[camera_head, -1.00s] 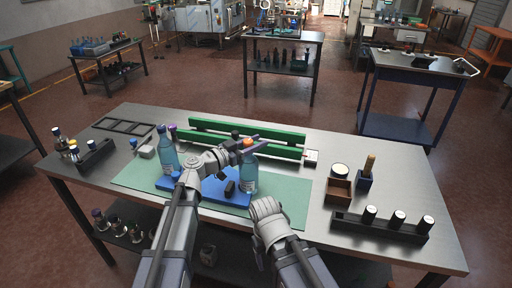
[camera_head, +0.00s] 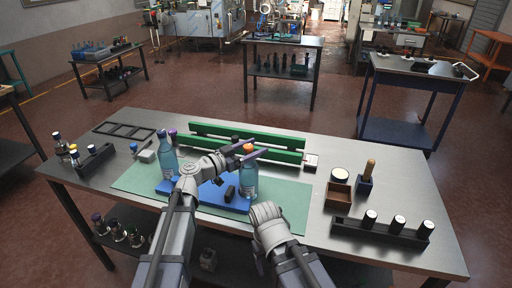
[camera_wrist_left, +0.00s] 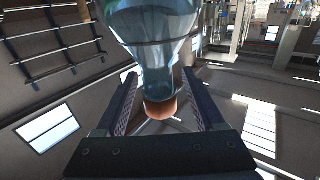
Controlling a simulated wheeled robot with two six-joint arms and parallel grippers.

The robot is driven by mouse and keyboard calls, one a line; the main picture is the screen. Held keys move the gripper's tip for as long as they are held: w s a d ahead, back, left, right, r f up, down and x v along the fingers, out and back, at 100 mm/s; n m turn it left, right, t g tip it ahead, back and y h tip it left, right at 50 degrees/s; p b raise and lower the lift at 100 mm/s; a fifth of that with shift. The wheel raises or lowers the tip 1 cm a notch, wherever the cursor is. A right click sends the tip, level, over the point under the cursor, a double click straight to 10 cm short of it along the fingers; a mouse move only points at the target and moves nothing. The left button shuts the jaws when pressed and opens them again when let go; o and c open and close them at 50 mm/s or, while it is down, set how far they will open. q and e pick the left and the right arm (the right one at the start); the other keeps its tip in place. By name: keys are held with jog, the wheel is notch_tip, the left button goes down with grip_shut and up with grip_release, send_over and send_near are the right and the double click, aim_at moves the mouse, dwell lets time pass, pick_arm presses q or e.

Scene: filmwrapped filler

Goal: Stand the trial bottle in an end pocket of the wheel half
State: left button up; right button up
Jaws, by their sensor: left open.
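A clear blue-tinted bottle with an orange cap (camera_head: 249,180) stands upright at the right end of a blue block (camera_head: 210,196), which seems to be the wheel half. My left gripper (camera_head: 246,150) is open, its fingers either side of this bottle's neck just under the cap. In the left wrist view the bottle (camera_wrist_left: 155,45) passes between the two open fingers (camera_wrist_left: 163,100), with a gap visible on both sides. A second similar bottle (camera_head: 168,160) stands at the block's left end. My left arm hides part of the block and its pockets.
The block lies on a green mat (camera_head: 290,205). A green rail assembly (camera_head: 215,133) runs behind. At right are a brown box (camera_head: 338,195), a dark holder (camera_head: 365,186) and a black rack (camera_head: 372,233) with white-topped cylinders. A black rack (camera_head: 95,158) stands at left.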

pick_arm(q)
jog(key=v, duration=1.1)
